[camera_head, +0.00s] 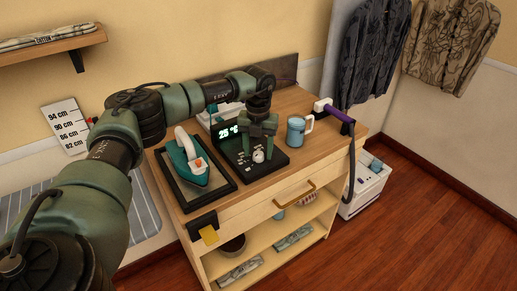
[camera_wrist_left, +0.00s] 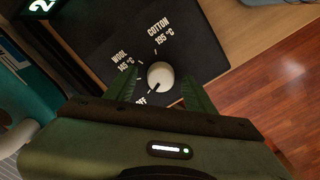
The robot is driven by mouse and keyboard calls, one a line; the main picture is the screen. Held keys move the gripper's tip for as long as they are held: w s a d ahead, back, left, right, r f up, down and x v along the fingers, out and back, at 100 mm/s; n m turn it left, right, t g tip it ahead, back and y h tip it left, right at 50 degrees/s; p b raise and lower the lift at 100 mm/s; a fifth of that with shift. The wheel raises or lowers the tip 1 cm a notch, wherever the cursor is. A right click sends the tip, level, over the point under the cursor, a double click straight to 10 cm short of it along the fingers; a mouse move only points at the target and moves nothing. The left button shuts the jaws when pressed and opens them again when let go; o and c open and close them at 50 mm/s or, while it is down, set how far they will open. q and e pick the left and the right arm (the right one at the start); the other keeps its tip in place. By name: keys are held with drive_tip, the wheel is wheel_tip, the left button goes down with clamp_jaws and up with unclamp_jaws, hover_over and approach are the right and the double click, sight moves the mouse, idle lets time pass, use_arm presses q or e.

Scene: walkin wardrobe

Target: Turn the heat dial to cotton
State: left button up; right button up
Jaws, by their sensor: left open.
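The heat dial (camera_wrist_left: 160,75) is a round pale knob on a black control panel (camera_wrist_left: 100,42). In the left wrist view its dark pointer mark faces the lower left, towards the OFF label. WOOL 145 °C is printed to its upper left and COTTON 195 °C above it. In the head view the dial (camera_head: 258,156) sits on the panel (camera_head: 273,162), just below my left gripper (camera_head: 259,148). My left gripper is open, pointing down, with one finger on each side of the dial; I cannot tell whether they touch it. My right gripper is not in view.
A teal iron (camera_head: 191,160) rests on a dark tray left of the panel. A lit display (camera_head: 228,131) reads about 25 °C. A blue mug (camera_head: 296,130) stands to the right, and a purple-handled steamer (camera_head: 333,112) lies at the right edge of the wooden top.

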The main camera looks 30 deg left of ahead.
use_arm(q)
drive_tip(key=shift+f, duration=0.1)
drive_tip(key=c, duration=0.9)
clamp_jaws()
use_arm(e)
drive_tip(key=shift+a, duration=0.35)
